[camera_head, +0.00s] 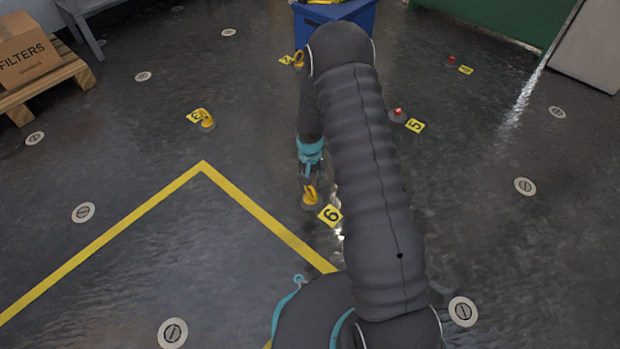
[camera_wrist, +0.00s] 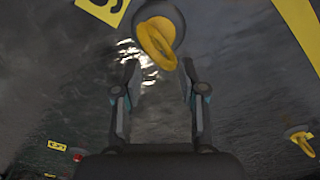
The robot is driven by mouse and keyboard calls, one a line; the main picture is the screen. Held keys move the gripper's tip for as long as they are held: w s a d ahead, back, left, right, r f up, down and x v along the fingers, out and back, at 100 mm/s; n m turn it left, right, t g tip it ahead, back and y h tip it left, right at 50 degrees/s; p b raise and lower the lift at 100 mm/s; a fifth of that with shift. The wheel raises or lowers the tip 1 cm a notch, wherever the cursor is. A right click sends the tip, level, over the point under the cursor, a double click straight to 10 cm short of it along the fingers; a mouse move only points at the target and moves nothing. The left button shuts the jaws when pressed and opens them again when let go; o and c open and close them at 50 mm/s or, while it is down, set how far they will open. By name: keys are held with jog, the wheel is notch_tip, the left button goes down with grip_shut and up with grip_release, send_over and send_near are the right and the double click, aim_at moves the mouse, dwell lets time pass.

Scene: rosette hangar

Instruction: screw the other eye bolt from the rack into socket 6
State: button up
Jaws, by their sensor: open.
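A yellow eye bolt (camera_head: 310,196) stands on a round grey base at the floor tag marked 6 (camera_head: 330,215). In the wrist view the eye bolt (camera_wrist: 157,42) is just past my fingertips, its ring towards me, with the grey base (camera_wrist: 172,12) behind it. My gripper (camera_wrist: 158,68) is open and empty, with one finger on each side of the line to the ring. In the head view my gripper (camera_head: 308,178) is right above the bolt, partly hidden by my arm. How deep the bolt sits in the socket cannot be told.
A blue bin (camera_head: 362,17) with yellow things on top stands at the back, partly behind my arm. Yellow eye bolts stand at tag 3 (camera_head: 207,122) and another tag (camera_head: 298,60). Red-topped sockets are at tag 5 (camera_head: 397,115) and further back (camera_head: 451,61). Yellow floor lines lie left.

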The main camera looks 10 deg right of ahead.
aim_at(311, 186)
jog(key=n, duration=0.7)
jog(key=shift+n, duration=0.3)
jog(key=shift+s+d+f, duration=0.1)
jog(key=shift+s+f, duration=0.05)
jog(key=shift+f, duration=0.85)
jog(key=shift+f, duration=0.15)
jog(key=shift+f, duration=0.8)
